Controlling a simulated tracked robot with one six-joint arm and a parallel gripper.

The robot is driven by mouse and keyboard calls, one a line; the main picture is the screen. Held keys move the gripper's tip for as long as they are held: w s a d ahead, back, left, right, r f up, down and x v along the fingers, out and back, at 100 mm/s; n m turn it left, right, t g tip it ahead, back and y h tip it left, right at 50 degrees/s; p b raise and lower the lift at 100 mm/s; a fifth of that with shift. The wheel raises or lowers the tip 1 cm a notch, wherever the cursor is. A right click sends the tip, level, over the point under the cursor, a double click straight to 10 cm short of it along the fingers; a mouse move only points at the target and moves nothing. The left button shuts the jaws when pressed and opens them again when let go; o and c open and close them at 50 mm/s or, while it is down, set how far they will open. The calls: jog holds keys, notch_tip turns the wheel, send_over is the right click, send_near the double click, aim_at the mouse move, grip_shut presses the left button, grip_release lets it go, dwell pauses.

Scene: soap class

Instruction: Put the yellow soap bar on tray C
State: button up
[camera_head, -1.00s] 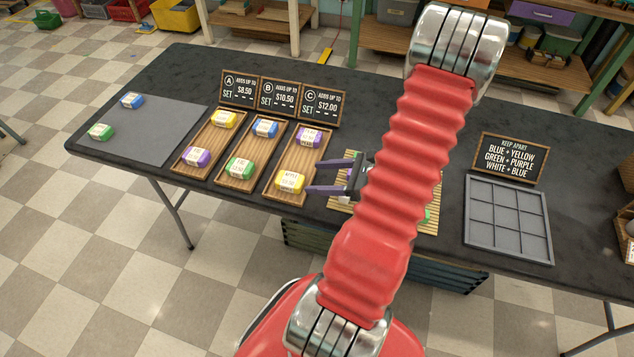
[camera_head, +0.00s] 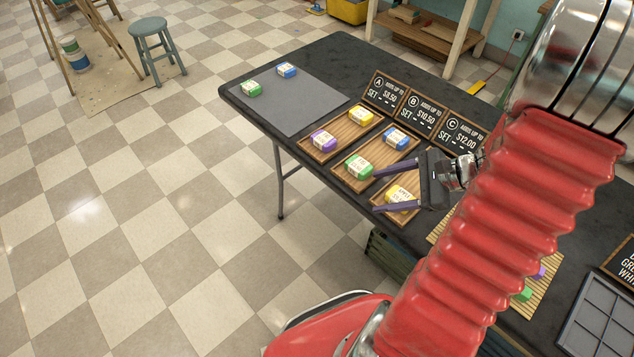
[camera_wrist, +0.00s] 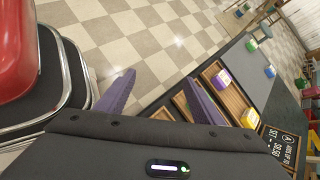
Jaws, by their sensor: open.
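Tray C (camera_head: 398,218) is the wooden tray under sign C. A yellow soap bar (camera_head: 402,195) lies in its near part; the far part is hidden by my gripper. My gripper (camera_head: 376,190) is open, with nothing between its purple fingers in the wrist view (camera_wrist: 160,80). In the head view its fingers overlap trays B and C and frame that yellow bar; I cannot tell its height above them. Another yellow bar (camera_head: 361,115) lies in tray A (camera_head: 343,130) beyond a purple bar (camera_head: 323,141); it also shows in the wrist view (camera_wrist: 250,118).
Tray B (camera_head: 377,151) holds a blue bar (camera_head: 396,138) and a green bar (camera_head: 358,166). Green (camera_head: 250,88) and blue (camera_head: 287,70) bars lie on a mostly clear grey mat (camera_head: 300,105). A bamboo mat (camera_head: 442,232) and a grey grid tray (camera_head: 600,320) lie to the right. Price signs (camera_head: 420,112) stand behind the trays.

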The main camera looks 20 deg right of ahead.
jog(key=s+a+r+n+h, duration=0.2)
jog(key=a+r+n+h, duration=0.1)
jog(key=a+r+n, duration=0.6)
jog(key=s+a+r+n+g+h, duration=0.1)
jog(key=s+a+r+n+h, duration=0.2)
jog(key=a+r+n, duration=0.6)
jog(key=a+n+h, duration=0.1)
jog(key=a+n, duration=0.1)
jog(key=n, duration=0.2)
jog(key=shift+r+h, duration=0.15)
jog(key=shift+h, duration=0.15)
jog(key=shift+a, duration=0.1)
dwell(0.5)
